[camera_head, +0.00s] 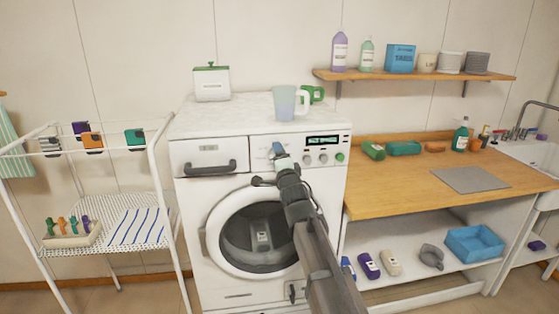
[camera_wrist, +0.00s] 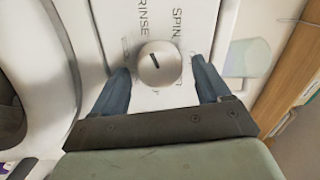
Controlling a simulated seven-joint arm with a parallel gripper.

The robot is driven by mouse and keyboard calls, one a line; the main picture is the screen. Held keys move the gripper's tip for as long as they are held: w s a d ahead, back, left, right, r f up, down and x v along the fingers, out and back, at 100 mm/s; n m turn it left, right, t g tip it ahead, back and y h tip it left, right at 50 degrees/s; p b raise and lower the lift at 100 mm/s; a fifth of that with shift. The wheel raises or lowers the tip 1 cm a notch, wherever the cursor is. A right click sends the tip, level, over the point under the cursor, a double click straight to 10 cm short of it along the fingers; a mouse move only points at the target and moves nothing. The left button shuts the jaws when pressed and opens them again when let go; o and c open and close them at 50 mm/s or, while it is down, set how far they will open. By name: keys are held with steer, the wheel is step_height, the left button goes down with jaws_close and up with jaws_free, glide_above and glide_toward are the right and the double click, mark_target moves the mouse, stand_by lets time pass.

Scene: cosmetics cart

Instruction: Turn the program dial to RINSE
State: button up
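The program dial (camera_wrist: 168,72) is a round pale grey knob with a short dark mark in the wrist view. The mark runs from near its middle toward the upper left. The words RINSE and SPIN are printed above it, RINSE to the left and SPIN to the right. My gripper (camera_wrist: 162,66) is open, one dark blue finger on each side of the dial, with a gap visible on both sides. In the head view, my gripper (camera_head: 279,155) is at the control panel of the white washing machine (camera_head: 187,215) and hides the dial.
The detergent drawer handle (camera_head: 211,168) is to the left. A jug (camera_head: 285,103) stands on the machine top. A wooden counter (camera_head: 400,190) adjoins on the right.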

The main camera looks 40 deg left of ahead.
steer(key=shift+s+d, duration=0.1)
steer(key=v, duration=1.3)
steer(key=shift+s+d, duration=0.15)
steer(key=shift+d, duration=0.05)
stand_by(0.3)
